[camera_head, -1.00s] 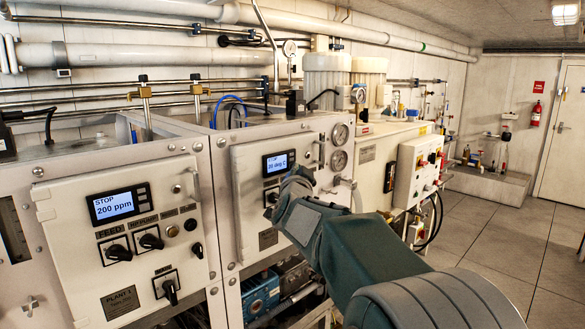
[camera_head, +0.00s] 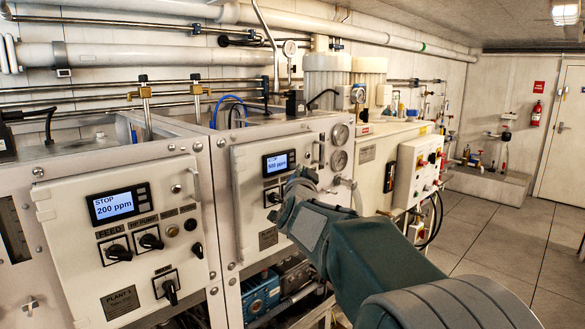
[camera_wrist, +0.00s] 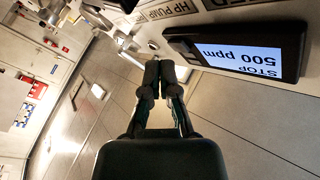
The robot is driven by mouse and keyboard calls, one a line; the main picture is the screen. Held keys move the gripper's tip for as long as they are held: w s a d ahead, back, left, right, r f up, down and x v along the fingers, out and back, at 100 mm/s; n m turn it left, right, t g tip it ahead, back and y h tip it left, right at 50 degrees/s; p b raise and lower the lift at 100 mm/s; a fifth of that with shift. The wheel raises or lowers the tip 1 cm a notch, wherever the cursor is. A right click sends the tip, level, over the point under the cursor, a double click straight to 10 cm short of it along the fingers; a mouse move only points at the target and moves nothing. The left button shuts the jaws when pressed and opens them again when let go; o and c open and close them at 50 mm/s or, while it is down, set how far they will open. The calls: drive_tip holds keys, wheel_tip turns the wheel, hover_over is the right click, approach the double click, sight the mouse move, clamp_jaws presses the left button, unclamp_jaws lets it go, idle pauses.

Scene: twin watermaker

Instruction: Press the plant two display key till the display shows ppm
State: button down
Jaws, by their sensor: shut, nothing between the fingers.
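The plant two display (camera_head: 279,163) is on the middle cabinet's white panel and reads STOP, 500 ppm. It shows large and upside down in the wrist view (camera_wrist: 238,55), with the same reading. My gripper (camera_wrist: 160,66) is shut and empty, its two fingertips side by side. In the wrist view the fingertips are just left of the display's key end and look apart from it. In the head view my gripper and wrist (camera_head: 300,182) are close to the panel, right of and below the display. The display keys are hard to make out.
The plant one display (camera_head: 114,204) on the left cabinet reads STOP, 200 ppm, above several black knobs. A white switch box (camera_head: 417,172) is further right. The floor at right is clear.

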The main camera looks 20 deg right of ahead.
drive_tip(key=s, duration=0.1)
drive_tip(key=s+d, duration=0.1)
drive_tip(key=s, duration=0.2)
drive_tip(key=shift+s+d, duration=0.35)
idle(0.8)
drive_tip(key=s+a+f+n+g+y, duration=0.5)
drive_tip(key=s+a+f+n+y, duration=0.3)
drive_tip(key=s+a, duration=0.55)
drive_tip(key=s+a+f+n+g, duration=0.2)
drive_tip(key=s+f, duration=0.4)
drive_tip(key=s, duration=0.3)
drive_tip(key=s+a+f+n+g, duration=0.1)
drive_tip(key=s+f+n+g, duration=0.1)
drive_tip(key=s+f+g, duration=0.3)
drive_tip(key=s+f, duration=0.2)
drive_tip(key=s, duration=0.2)
drive_tip(key=shift+s+a, duration=0.25)
drive_tip(key=shift+a, duration=0.15)
